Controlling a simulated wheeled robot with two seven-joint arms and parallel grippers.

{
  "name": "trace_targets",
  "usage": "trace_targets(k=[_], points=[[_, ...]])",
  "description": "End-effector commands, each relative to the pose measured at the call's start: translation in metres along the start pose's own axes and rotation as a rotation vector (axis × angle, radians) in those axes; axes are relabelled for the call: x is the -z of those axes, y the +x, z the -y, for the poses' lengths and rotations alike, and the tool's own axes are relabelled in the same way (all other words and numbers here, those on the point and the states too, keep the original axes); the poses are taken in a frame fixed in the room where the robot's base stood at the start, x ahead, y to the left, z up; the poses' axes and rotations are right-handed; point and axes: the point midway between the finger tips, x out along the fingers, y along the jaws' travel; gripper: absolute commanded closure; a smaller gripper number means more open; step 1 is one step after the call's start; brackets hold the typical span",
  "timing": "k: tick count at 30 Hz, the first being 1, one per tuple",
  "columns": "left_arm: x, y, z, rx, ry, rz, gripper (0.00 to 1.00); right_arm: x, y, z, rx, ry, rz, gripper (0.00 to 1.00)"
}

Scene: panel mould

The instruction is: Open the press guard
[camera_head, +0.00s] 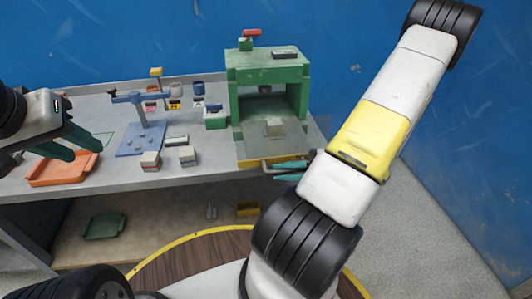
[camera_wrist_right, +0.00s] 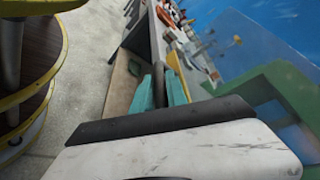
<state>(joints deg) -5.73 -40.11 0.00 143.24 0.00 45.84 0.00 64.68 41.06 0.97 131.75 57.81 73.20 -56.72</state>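The green press (camera_head: 265,62) stands at the right end of the bench. My left gripper (camera_head: 68,146) is open and empty above the orange tray.
The orange tray (camera_head: 62,169), a blue stand (camera_head: 140,138), small blocks (camera_head: 187,156) and several cups (camera_head: 198,89) are on the bench. Floor right of the bench is clear.

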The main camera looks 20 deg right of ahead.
Motion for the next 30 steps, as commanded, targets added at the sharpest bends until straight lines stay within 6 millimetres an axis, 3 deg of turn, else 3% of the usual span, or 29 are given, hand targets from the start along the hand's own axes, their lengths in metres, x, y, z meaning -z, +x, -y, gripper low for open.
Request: trace_targets(k=[2, 13, 24, 30], points=[[0.000, 0.000, 0.000, 0.000, 0.000, 0.000, 0.64, 0.000, 0.000, 0.000, 0.000, 0.000, -0.001, 0.64], [0.000, 0.000, 0.000, 0.000, 0.000, 0.000, 0.64, 0.001, -0.004, 0.000, 0.000, 0.000, -0.002, 0.64], [0.000, 0.000, 0.000, 0.000, 0.000, 0.000, 0.64, 0.001, -0.061, 0.000, 0.001, 0.000, -0.004, 0.64], [0.000, 0.000, 0.000, 0.000, 0.000, 0.000, 0.64, 0.000, -0.077, 0.000, 0.001, 0.000, -0.001, 0.64]])
